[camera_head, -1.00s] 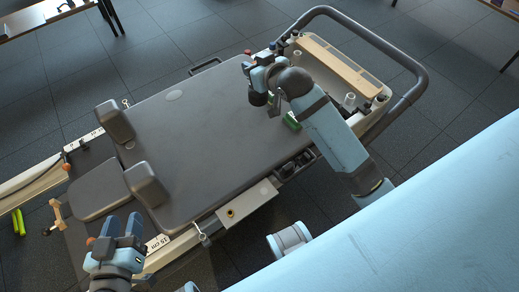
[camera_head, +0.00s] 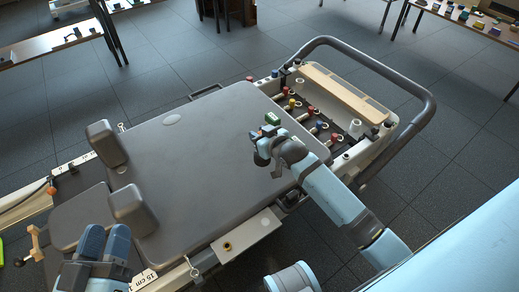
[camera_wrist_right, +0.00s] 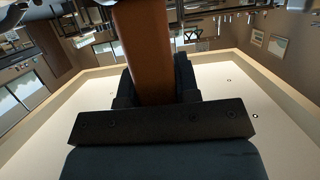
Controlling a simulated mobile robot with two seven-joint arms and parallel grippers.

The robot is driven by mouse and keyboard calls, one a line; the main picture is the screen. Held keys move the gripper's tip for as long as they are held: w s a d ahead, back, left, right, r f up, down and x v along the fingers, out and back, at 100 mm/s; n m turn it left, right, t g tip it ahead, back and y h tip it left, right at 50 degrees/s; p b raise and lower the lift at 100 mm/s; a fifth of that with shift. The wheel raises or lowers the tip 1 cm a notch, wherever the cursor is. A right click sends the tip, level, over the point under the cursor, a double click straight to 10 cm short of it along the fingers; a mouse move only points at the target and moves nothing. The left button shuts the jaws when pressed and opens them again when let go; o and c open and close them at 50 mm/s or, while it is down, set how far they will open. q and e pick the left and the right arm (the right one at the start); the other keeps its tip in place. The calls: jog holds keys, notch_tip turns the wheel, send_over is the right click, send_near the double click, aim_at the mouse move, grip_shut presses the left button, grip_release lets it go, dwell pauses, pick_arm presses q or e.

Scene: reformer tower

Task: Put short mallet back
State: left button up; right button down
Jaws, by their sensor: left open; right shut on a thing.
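My right gripper (camera_head: 264,150) is above the right part of the dark carriage. In the right wrist view it is shut on a brown handle (camera_wrist_right: 143,45), which I take for the short mallet's. The handle runs up out of that picture, so its far end is hidden there. In the head view a small green piece (camera_head: 271,118) shows just beyond the gripper. I cannot tell whether it is the mallet's head. My left gripper (camera_head: 103,243) is open at the lower left, its two blue fingers beside the carriage's lower left end.
The reformer's carriage (camera_head: 200,150) has two raised shoulder rests (camera_head: 133,210). At its right end is a spring bay with several coloured knobs (camera_head: 311,110), a wooden bar (camera_head: 342,92) and a grey hoop rail (camera_head: 405,75). Tables stand at the back left and back right.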

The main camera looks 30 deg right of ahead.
notch_tip(320, 180, down, 5)
jog(key=shift+r+b, duration=0.15)
jog(key=shift+b, duration=0.8)
pick_arm(q)
notch_tip(320, 180, down, 3)
jog(key=shift+d+r+g, duration=0.1)
jog(key=shift+g, duration=0.6)
pick_arm(e)
jog(key=c, duration=0.8)
grip_release()
jog(key=shift+c, duration=0.2)
jog(key=shift+r, duration=0.1)
pick_arm(q)
notch_tip(320, 180, up, 6)
jog(key=t+p, duration=0.2)
jog(key=p, duration=0.2)
jog(key=shift+s+a+t, duration=0.15)
jog(key=shift+a+t, duration=0.15)
jog(key=shift+t, duration=0.1)
pick_arm(e)
jog(key=v, duration=1.2)
